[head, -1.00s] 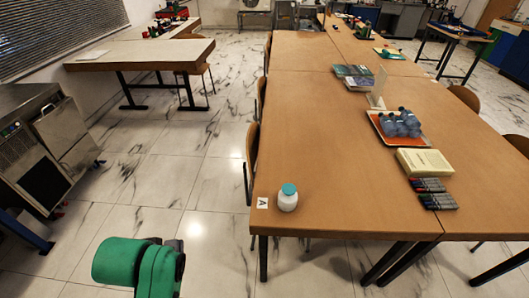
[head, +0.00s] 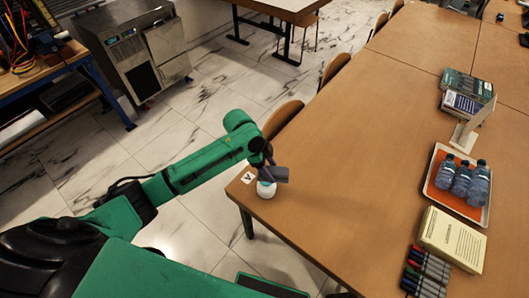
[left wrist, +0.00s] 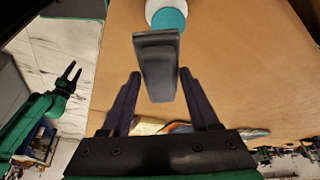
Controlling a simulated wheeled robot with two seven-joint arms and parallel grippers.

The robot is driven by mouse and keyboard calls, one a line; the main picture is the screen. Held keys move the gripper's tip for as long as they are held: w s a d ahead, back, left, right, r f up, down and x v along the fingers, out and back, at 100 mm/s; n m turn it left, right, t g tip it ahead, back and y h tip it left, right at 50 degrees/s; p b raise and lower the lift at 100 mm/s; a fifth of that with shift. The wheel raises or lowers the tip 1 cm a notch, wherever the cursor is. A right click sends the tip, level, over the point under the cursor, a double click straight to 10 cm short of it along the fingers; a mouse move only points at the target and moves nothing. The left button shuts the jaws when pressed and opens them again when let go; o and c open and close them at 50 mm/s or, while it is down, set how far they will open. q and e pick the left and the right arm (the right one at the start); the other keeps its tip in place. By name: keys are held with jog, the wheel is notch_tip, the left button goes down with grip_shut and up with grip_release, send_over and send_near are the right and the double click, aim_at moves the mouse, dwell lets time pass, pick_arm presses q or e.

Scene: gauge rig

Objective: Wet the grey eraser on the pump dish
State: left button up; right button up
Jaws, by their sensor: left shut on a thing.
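My left gripper (head: 269,168) is above the near left corner of the long table in the head view. In the left wrist view it (left wrist: 158,90) is shut on the grey eraser (left wrist: 158,62), a dark wedge-like block between the two fingers. The pump dish (head: 266,189), a white round bottle with a teal top, stands upright on the table just below the gripper. It also shows in the left wrist view (left wrist: 170,17), just beyond the eraser, partly cut off. Whether eraser and dish touch, I cannot tell. My right gripper (left wrist: 69,75) shows open and empty in the left wrist view.
On the table (head: 340,150) are an orange tray (head: 477,213) with blue bottles, a cream box (head: 452,240), several markers (head: 426,272) and books (head: 466,90). Chairs (head: 283,118) stand along the left edge. Mid-table is clear.

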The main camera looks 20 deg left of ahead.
pick_arm(q)
jog(key=a, duration=0.1)
jog(key=w+a+r, duration=0.1)
jog(key=shift+w+a+r+m, duration=0.1)
jog(key=shift+a+m, duration=0.2)
jog(key=shift+a, duration=0.1)
jog(key=shift+w+a, duration=0.2)
jog(key=shift+a, duration=0.1)
jog(key=b+x, duration=0.2)
jog(key=x, duration=0.1)
jog(key=shift+s+d, duration=0.15)
jog(key=shift+s, duration=0.1)
jog(key=f+b, duration=0.3)
jog(key=shift+a+f, duration=0.1)
jog(key=shift+a, duration=0.2)
jog(key=shift+f+b, duration=0.2)
jog(key=shift+b, duration=0.2)
jog(key=shift+d+r, duration=0.15)
pick_arm(e)
notch_tip(320, 180, down, 5)
jog(key=shift+w+r, duration=0.1)
jog(key=shift+w, duration=0.05)
pick_arm(q)
jog(key=shift+f, duration=0.25)
pick_arm(e)
jog(key=shift+d, duration=0.35)
